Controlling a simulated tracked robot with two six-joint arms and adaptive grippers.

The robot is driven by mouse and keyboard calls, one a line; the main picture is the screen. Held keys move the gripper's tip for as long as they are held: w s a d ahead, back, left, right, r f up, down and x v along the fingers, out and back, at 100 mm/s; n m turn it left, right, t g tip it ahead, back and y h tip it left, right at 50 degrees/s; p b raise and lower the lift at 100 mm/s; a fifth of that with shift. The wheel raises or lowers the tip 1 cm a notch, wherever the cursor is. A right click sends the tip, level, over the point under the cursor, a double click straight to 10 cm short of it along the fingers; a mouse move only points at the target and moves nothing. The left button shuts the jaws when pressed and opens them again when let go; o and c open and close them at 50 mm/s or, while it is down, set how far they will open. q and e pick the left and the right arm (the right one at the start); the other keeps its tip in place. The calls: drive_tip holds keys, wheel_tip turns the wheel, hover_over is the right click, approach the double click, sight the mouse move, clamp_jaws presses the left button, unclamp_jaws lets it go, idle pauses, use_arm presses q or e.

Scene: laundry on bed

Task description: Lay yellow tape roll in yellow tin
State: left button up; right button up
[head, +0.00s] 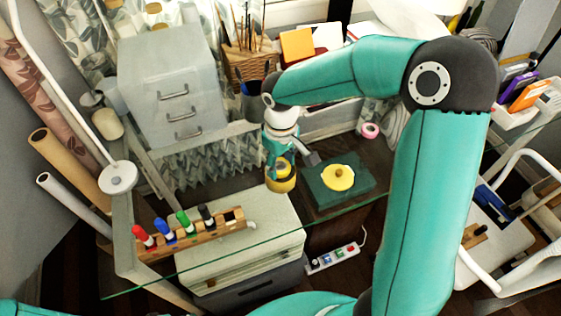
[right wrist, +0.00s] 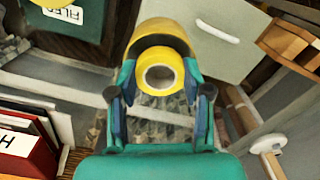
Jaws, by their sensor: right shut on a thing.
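The yellow tape roll (right wrist: 159,63) sits between the fingertips of my right gripper (right wrist: 160,78) in the right wrist view, its hole facing the camera. My right gripper (head: 280,158) is shut on it and points down. The yellow tin (head: 282,183) is directly below the gripper in the head view, near the glass edge. In the right wrist view the tin (right wrist: 160,27) shows just behind the roll and is partly covered by it. I cannot tell whether the roll touches the tin or is inside its rim. My left gripper is not in view.
A dark green box (head: 318,196) with a round yellow knobbed piece (head: 339,177) on top stands right of the tin. A wooden marker rack (head: 190,237) is at front left. A grey drawer unit (head: 165,85) is at back left, and a pink tape roll (head: 370,130) lies behind the box.

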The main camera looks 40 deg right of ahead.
drive_tip(key=o, duration=1)
wheel_tip(320, 180, up, 12)
idle(0.4)
